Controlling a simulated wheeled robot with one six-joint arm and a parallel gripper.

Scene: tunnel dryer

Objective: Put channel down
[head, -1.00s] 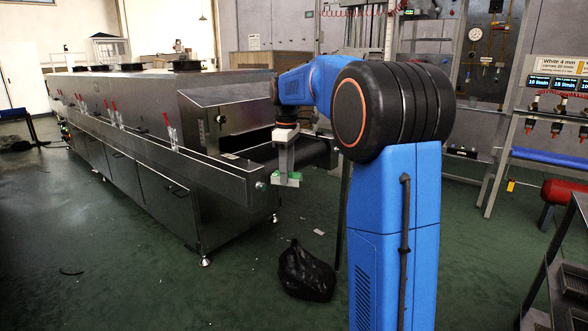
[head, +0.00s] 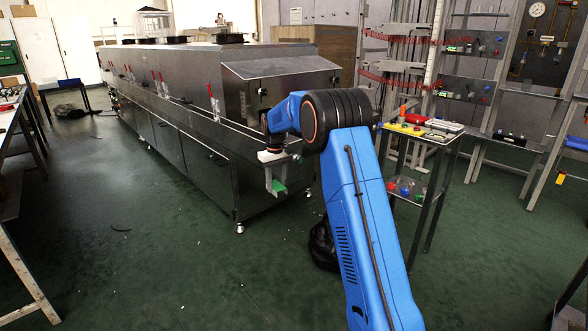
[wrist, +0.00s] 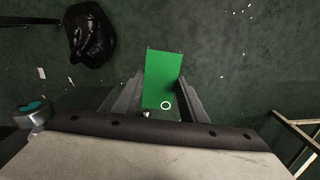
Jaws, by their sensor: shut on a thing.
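My gripper (head: 275,183) hangs jaws down in the head view, in front of the near end of the steel dryer. It is shut on a flat green piece, which I take to be the channel (wrist: 163,78). In the wrist view the piece shows as a plain green rectangle between the two fingers, with a small white ring near its lower end. In the head view only a small green part (head: 279,188) shows at the fingertips. The piece is held in the air above the dark green floor; its underside is hidden.
The long dryer (head: 190,140) fills the left middle. A cart (head: 425,130) with coloured items stands right of my arm. A black bag (head: 322,246) lies on the floor, also in the wrist view (wrist: 90,33). A workbench (head: 22,230) edges the left. Floor between is mostly clear.

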